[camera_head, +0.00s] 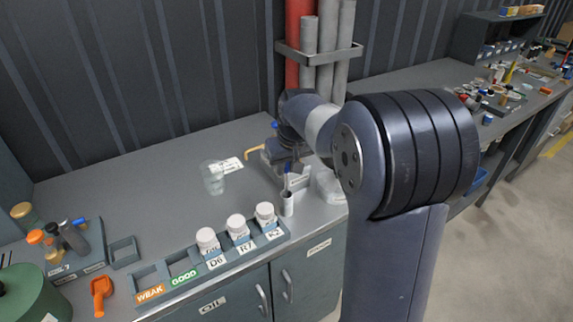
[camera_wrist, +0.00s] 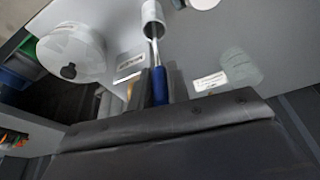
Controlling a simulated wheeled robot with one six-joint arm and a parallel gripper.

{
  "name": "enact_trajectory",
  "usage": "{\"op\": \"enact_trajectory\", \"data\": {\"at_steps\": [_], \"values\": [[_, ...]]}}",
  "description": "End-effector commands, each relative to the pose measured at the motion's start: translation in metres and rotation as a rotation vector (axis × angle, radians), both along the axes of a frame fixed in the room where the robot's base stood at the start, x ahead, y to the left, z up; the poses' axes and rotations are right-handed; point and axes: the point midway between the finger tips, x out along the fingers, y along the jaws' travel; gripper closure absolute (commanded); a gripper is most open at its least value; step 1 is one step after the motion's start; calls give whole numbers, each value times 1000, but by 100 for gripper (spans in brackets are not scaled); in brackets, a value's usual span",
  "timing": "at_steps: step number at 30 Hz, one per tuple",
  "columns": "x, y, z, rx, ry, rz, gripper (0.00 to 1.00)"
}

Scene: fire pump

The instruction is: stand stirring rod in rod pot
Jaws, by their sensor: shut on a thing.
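The stirring rod (camera_wrist: 156,52) is thin and pale with a blue handle (camera_wrist: 160,86). My gripper (camera_wrist: 160,88) is shut on the blue handle in the wrist view. The rod pot (camera_wrist: 152,14) is a small light grey cylinder, and its open mouth faces the wrist camera. The rod's far end overlaps the mouth in the picture; I cannot tell how deep it reaches. In the head view the pot (camera_head: 287,204) stands on the bench near the front edge. My gripper (camera_head: 287,158) is above and behind it there, partly hidden by my wrist.
A clear beaker (camera_head: 213,178) stands left of the pot. White bottles (camera_head: 237,228) stand in a labelled rack (camera_head: 185,275) along the front edge. A pale rounded vessel (camera_head: 328,187) is close right of the pot, partly behind my arm. The bench's back left is clear.

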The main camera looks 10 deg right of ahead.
Motion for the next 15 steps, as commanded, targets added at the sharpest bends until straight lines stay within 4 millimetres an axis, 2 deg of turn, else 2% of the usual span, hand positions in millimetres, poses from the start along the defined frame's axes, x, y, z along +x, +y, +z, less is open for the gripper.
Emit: {"op": "enact_trajectory", "data": {"at_steps": [4,5,12,15], "values": [[0,0,0,0,0,0,100],[0,0,0,0,0,0,82],[0,0,0,0,0,0,63],[0,0,0,0,0,0,58]]}}
